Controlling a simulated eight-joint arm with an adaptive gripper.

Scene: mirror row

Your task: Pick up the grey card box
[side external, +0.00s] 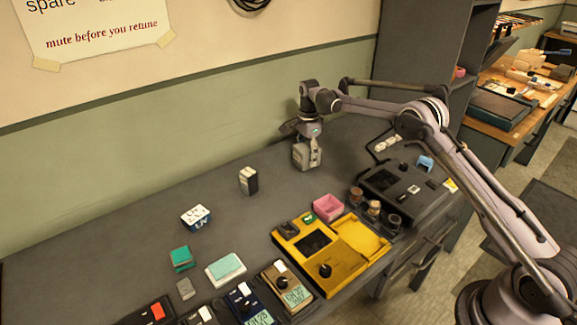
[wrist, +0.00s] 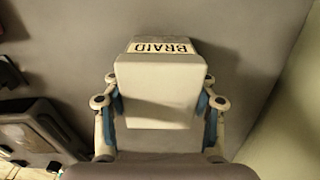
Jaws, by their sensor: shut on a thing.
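The grey card box (wrist: 158,85) is a plain pale grey block with a white label reading "BRAID" on its far face in the wrist view. My gripper (wrist: 161,106) is shut on it, with blue finger pads against its left and right sides. In the side external view, my gripper (side external: 310,143) points down near the back wall, with the grey card box (side external: 303,158) between its fingers. The fingers hide part of the box there. I cannot tell whether its underside touches the bench or is slightly above it.
A black-and-white box (side external: 248,181) and a box marked "UV" (side external: 196,217) stand to the left. The back left bench is clear.

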